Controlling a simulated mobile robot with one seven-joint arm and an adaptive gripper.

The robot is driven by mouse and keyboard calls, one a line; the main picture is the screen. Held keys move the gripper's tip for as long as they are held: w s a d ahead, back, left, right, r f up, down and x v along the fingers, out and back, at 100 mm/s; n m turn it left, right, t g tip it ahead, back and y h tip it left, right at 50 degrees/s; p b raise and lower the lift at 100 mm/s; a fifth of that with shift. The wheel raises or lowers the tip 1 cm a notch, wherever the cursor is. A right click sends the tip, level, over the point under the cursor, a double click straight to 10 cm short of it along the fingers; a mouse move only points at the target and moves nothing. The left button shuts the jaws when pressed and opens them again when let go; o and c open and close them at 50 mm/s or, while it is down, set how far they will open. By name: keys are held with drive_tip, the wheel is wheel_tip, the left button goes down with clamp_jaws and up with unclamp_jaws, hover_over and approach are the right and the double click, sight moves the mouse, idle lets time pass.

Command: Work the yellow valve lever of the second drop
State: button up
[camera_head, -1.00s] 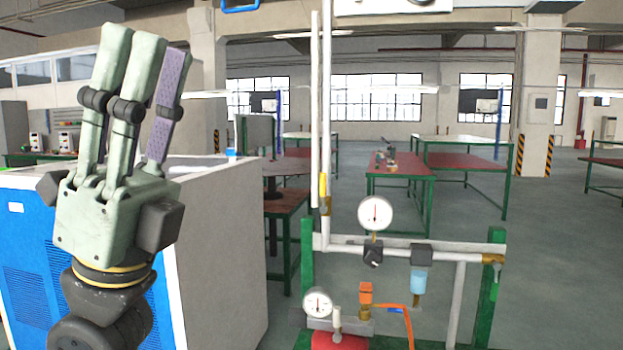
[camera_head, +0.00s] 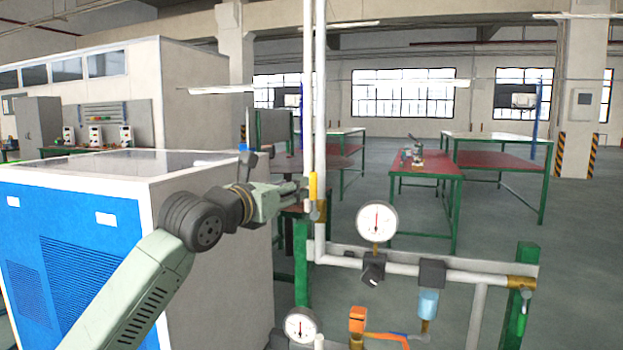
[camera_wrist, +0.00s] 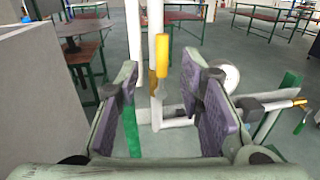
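The yellow valve lever (camera_head: 313,187) stands upright along the white vertical pipe (camera_head: 320,100), just above a brass-coloured valve body. In the wrist view the lever (camera_wrist: 162,62) shows upright near the middle, between the two sides of my gripper (camera_wrist: 160,78). My gripper fingers are spread apart, with a clear gap, and do not appear shut on the lever. In the head view my gripper (camera_head: 300,190) reaches in from the left, its tips beside the lever. Whether any finger touches it, I cannot tell.
A blue and white cabinet (camera_head: 215,265) stands left, under my arm. A round gauge (camera_head: 377,221), a filter with a light blue bowl (camera_head: 428,302) and an orange lever (camera_head: 388,337) are on the pipework to the right. Green posts (camera_head: 522,275) flank it. Tables stand behind.

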sight(312, 180)
drive_tip(key=p+x, duration=0.3)
drive_tip(key=x, duration=0.5)
drive_tip(key=shift+w+d+r, duration=0.15)
drive_tip(key=shift+w+d, duration=0.1)
drive_tip(key=shift+d, duration=0.05)
drive_tip(key=shift+w+d+p, duration=0.35)
drive_tip(key=shift+w, duration=0.3)
drive_tip(key=shift+c, duration=0.2)
clamp_jaws()
